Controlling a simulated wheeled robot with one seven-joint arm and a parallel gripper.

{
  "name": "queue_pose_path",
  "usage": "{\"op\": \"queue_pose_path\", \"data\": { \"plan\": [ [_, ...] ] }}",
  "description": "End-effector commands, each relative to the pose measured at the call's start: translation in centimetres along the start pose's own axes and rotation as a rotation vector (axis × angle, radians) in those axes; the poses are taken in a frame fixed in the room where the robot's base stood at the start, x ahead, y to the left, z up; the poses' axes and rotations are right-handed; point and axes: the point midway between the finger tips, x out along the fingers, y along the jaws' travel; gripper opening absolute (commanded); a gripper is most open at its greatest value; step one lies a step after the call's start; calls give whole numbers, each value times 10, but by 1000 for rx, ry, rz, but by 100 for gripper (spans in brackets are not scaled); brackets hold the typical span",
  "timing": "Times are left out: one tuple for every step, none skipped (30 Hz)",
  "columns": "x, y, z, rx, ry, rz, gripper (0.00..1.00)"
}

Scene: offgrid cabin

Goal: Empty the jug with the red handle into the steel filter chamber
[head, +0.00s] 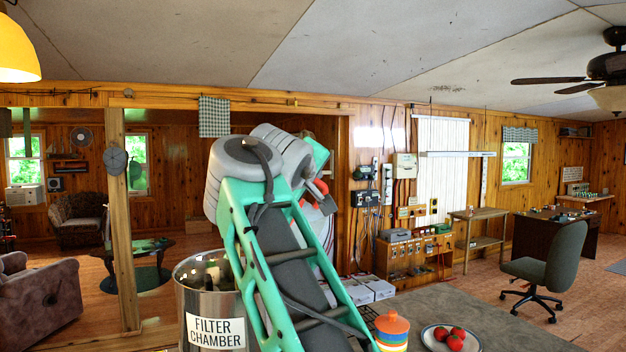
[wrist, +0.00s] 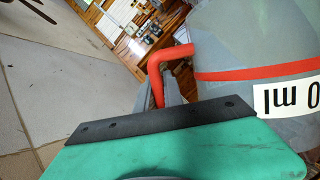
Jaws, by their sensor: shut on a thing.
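The steel filter chamber (head: 190,285) is a shiny open-topped cylinder with a "FILTER CHAMBER" label, at the lower left of centre in the head view. My arm stands in front of its right side and hides part of it. In the wrist view the jug (wrist: 230,40) is a grey, translucent body with a red band, a white "ml" label and a red handle (wrist: 178,52). My gripper (wrist: 164,92) is shut on that handle. The jug's mouth and contents are hidden.
A striped lidded jar (head: 391,332) and a plate (head: 433,340) with red fruit stand on the grey worktop (head: 500,325) to the right. White boxes (head: 370,289) lie behind the arm. The worktop's far right is clear.

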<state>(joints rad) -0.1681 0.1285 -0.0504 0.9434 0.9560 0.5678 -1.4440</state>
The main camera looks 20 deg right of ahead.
Motion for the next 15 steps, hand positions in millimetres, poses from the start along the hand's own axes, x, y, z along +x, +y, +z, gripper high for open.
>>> {"op": "queue_pose_path", "data": {
  "plan": [
    [-1, 2, 0, 2, 2, 3, 0],
    [-1, 2, 0, 1, 2, 3, 0],
    [-1, 1, -1, -4, 2, 4, 0],
    [-1, 1, -2, -12, 2, 6, 0],
    [-2, 0, -4, -20, 2, 9, 0],
    [-2, 0, -5, -33, 2, 12, 0],
    [-2, 0, -5, -39, 1, 14, 0],
    [-2, 0, -5, -41, 0, 15, 0],
    [-2, 0, -5, -41, -1, 15, 0],
    [-2, 0, -5, -41, -1, 15, 0],
    [-2, 0, -5, -41, -1, 15, 0],
    [-2, 0, -5, -41, -1, 15, 0],
    [-2, 0, -5, -41, -1, 15, 0],
    [-2, 0, -5, -41, -1, 15, 0],
    [-2, 0, -5, -42, -1, 15, 0]
  ]
}}
